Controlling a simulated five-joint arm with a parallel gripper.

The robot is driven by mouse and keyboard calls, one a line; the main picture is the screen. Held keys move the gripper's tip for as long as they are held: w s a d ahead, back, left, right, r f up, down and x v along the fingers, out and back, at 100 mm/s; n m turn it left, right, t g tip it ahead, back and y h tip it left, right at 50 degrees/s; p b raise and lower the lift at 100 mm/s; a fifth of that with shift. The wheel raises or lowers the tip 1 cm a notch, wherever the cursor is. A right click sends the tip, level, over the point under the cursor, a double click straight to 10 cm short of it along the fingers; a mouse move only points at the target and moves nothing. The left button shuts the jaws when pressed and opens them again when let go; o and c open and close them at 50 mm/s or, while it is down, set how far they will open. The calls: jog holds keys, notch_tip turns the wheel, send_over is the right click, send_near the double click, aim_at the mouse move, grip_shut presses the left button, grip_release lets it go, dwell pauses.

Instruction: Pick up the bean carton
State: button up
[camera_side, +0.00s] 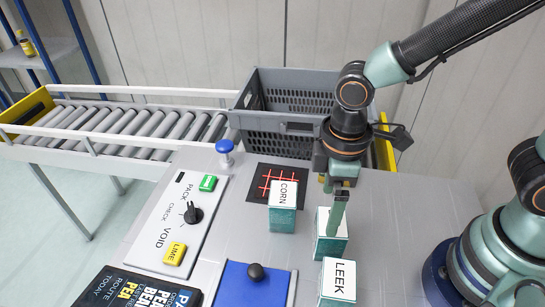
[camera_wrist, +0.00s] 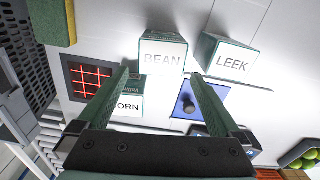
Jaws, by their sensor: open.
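The bean carton (camera_wrist: 163,58), a white-topped teal box, lies ahead of my fingertips in the wrist view, its BEAN label readable. In the side view, the bean carton (camera_side: 322,243) stands between the corn and leek cartons, partly covered by a finger. My gripper (camera_side: 334,228) points down at its top; it also shows in the wrist view (camera_wrist: 160,76), with fingers spread and nothing held. I cannot tell whether a finger touches the carton. The corn carton (camera_side: 283,207) stands behind left, partly hidden by a finger in the wrist view. The leek carton (camera_side: 338,281) stands in front.
A grey crate (camera_side: 262,122) stands behind by the roller conveyor (camera_side: 150,127). A black mat with a red grid (camera_side: 259,186) lies behind the corn carton. A blue plate with a black knob (camera_side: 235,287), a switch panel (camera_side: 212,211) and a route sign (camera_side: 135,292) lie left.

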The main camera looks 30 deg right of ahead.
notch_tip(320, 180, down, 6)
jog(key=shift+d+r, duration=0.1)
jog(key=shift+r, duration=0.1)
jog(key=f, duration=0.3)
jog(key=shift+s+d+f, duration=0.1)
jog(key=shift+s+f, duration=0.2)
jog(key=shift+s, duration=0.05)
jog(key=shift+f, duration=0.75)
jog(key=shift+w, duration=0.1)
jog(key=c, duration=1.4)
jog(key=shift+r, duration=0.2)
